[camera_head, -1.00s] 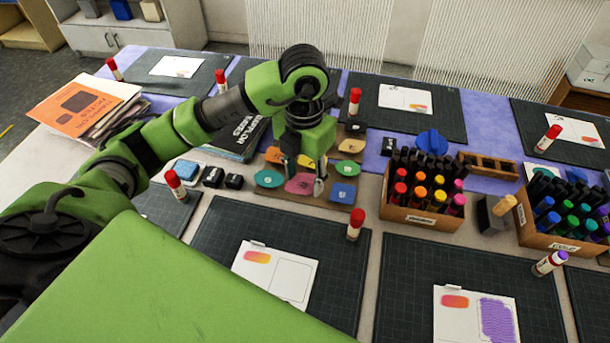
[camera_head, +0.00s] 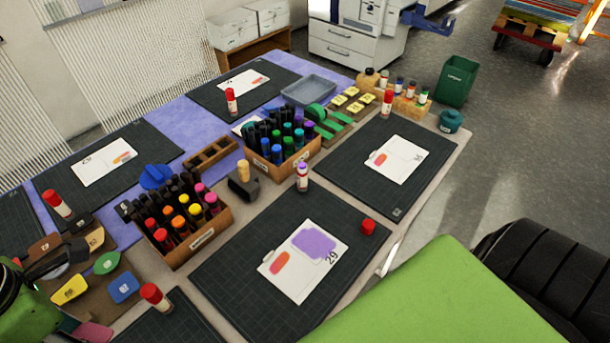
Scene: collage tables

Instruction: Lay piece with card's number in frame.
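The card numbered 29 (camera_head: 277,281) lies on the near middle mat, with a red-orange swatch and a purple-filled area (camera_head: 314,243) beside it. Colored numbered pieces lie on a brown board at the lower left: a green piece (camera_head: 106,263), a blue piece (camera_head: 124,288), a yellow piece (camera_head: 70,289), a tan piece (camera_head: 95,238) and a pink piece (camera_head: 93,333). Their numbers are too small to read. My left gripper (camera_head: 50,265) is at the left edge, over the board, partly cut off; its finger gap is unclear. My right gripper is out of view.
An uncapped purple glue stick (camera_head: 302,178) stands behind the card's mat; a red cap (camera_head: 368,227) lies on the mat. Marker boxes (camera_head: 207,240) and a wooden rack (camera_head: 211,155) stand behind. Another card (camera_head: 397,160) lies on the right mat. Red-capped glue sticks (camera_head: 156,297) stand about.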

